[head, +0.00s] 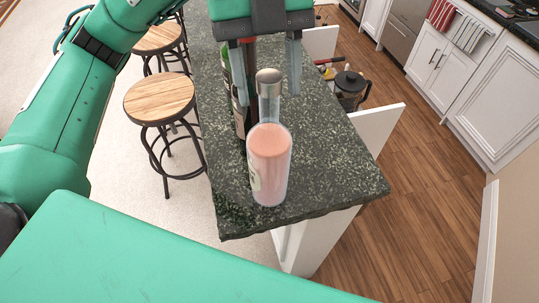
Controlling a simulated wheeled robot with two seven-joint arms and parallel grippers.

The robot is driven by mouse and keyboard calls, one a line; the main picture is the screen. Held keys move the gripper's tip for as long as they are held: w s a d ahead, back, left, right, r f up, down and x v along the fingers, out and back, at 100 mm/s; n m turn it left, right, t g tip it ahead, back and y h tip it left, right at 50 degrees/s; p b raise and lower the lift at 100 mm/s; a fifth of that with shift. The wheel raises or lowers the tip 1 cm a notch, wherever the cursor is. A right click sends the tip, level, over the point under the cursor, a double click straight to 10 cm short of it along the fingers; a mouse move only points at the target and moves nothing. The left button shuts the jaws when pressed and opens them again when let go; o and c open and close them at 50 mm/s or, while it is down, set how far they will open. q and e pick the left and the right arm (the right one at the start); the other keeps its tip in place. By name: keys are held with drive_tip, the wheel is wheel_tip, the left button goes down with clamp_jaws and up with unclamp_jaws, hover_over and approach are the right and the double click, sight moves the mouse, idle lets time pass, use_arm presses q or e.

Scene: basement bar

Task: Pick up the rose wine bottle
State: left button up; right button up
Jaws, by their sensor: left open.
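The rose wine bottle (268,165) stands upright on the dark green stone counter (335,172), near its front end. It has a pink body, a clear neck and a silver cap. My left gripper (267,100) comes in from above, open. Its two fingers show left and right of the bottle's neck and cap, seemingly behind it; I cannot tell their exact depth or whether they touch it. My right gripper is not in view.
Wooden stools (160,98) stand left of the counter. A French press (350,88) is at the right on a lower level, beside a white panel (380,128). White cabinets (455,65) line the far right. The counter's front right corner is clear.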

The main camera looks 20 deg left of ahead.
use_arm(q)
drive_tip(key=shift+p+x, duration=0.35)
drive_tip(key=shift+x, duration=1.1)
drive_tip(key=shift+s, duration=0.1)
drive_tip(key=shift+c, duration=0.4)
clamp_jaws()
drive_tip(key=shift+r, duration=0.15)
